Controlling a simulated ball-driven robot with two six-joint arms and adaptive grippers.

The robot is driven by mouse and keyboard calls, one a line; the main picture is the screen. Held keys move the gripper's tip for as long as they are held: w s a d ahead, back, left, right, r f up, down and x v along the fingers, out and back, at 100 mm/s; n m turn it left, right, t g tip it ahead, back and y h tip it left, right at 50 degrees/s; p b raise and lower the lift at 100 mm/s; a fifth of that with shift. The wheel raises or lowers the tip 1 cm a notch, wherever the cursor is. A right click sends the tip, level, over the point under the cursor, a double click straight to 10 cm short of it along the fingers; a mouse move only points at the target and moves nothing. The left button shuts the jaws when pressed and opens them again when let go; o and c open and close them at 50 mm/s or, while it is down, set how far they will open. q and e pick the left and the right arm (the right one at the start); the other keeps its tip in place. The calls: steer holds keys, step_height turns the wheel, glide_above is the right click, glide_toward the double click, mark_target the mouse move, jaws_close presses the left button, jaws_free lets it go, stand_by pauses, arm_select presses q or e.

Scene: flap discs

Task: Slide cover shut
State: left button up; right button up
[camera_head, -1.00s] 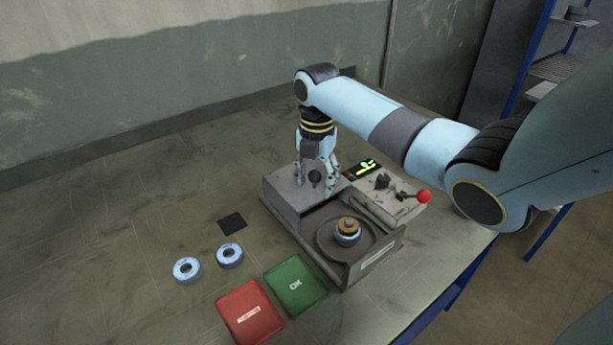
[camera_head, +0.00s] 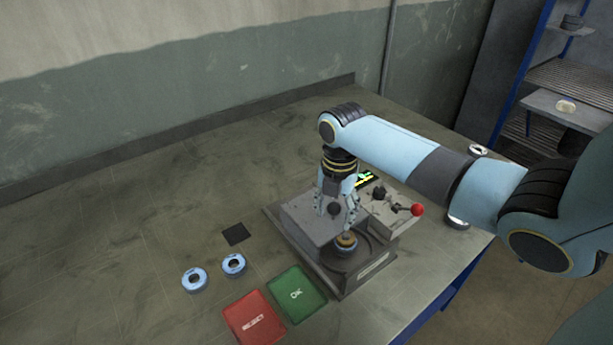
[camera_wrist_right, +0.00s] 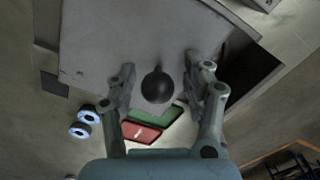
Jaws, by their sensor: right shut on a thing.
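The grey sliding cover (camera_head: 305,215) of the bench machine lies over the rear left part of its round well (camera_head: 366,262). It also fills the upper part of the right wrist view (camera_wrist_right: 140,40). A black round knob (camera_wrist_right: 158,86) stands on the cover. My right gripper (camera_head: 339,212) points down at the knob, shut on it, with one finger on each side. A disc with a brass-coloured top (camera_head: 346,243) sits in the well, uncovered, just in front of the cover's edge. My left gripper is not in view.
Beside the machine are a red-knobbed lever (camera_head: 416,210) and a lit green display (camera_head: 365,179), partly behind my arm. A green OK tray (camera_head: 297,293), a red tray (camera_head: 254,318), two blue-white rings (camera_head: 234,264) and a dark square pad (camera_head: 236,233) lie on the bench.

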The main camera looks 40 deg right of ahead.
steer(key=shift+o, duration=0.8)
steer(key=shift+s+a+f, duration=0.15)
steer(key=shift+s+a, duration=0.05)
steer(key=shift+s, duration=1.05)
steer(key=shift+s+a+f, duration=0.1)
steer(key=shift+s+a, duration=0.1)
steer(key=shift+s, duration=1.1)
steer(key=shift+s+a+f, duration=0.15)
steer(key=shift+s+a, duration=0.05)
steer(key=shift+s, duration=1.05)
steer(key=shift+o, duration=1.4)
steer(key=shift+w, duration=0.15)
steer(key=shift+r, duration=0.15)
step_height(320, 180, up, 8)
steer(key=shift+w+d, duration=0.15)
steer(key=shift+w, duration=0.05)
